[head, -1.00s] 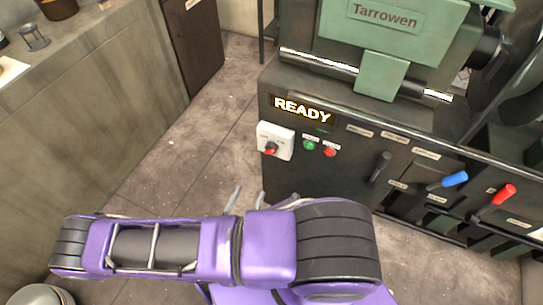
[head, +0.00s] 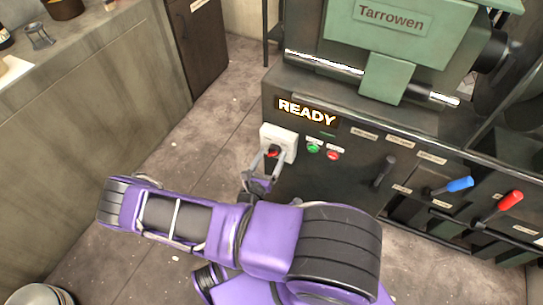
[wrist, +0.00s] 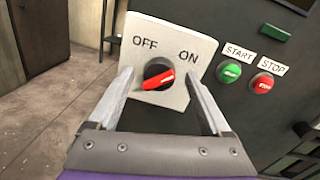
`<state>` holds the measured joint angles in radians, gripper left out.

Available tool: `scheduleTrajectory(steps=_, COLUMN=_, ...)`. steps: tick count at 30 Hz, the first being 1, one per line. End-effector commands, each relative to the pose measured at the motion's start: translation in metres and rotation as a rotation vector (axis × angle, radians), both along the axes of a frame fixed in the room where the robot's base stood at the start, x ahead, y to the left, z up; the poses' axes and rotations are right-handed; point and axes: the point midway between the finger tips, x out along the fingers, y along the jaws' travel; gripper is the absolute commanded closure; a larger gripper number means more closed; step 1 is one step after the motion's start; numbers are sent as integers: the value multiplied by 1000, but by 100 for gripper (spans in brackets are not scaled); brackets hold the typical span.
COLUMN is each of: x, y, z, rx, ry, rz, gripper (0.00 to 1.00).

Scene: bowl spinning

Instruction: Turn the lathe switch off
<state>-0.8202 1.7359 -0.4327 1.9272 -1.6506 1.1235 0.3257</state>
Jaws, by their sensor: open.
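The lathe switch is a white plate (wrist: 205,47) with OFF and ON labels and a black rotary knob with a red pointer (wrist: 158,80). In the wrist view the red pointer points right and slightly up, on the ON side. In the head view the switch (head: 290,139) is on the lathe's dark front, below the READY display. My gripper (wrist: 160,82) is open, its two fingers spread to the left and right of the knob. The gripper (head: 268,154) is in front of the switch in the head view. I cannot tell whether the fingers touch the plate.
Right of the switch are a green START button (wrist: 229,72) and a red STOP button (wrist: 262,83). Farther right are a black lever (head: 384,171), a blue-handled lever (head: 459,184) and a red-handled lever (head: 510,200). A workbench (head: 80,110) stands left; the floor between is clear.

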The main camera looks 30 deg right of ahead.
Motion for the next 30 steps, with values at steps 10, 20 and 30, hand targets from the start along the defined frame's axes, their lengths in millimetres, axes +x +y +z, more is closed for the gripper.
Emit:
scheduleTrajectory(steps=10, x=4, y=-5, z=0, rx=-1, ry=1, rz=1, gripper=18)
scheduleTrajectory(steps=20, x=4, y=-4, z=0, rx=-1, ry=1, rz=0, gripper=72)
scheduleTrajectory(steps=30, x=4, y=-4, z=0, rx=-5, ry=5, rz=1, gripper=100)
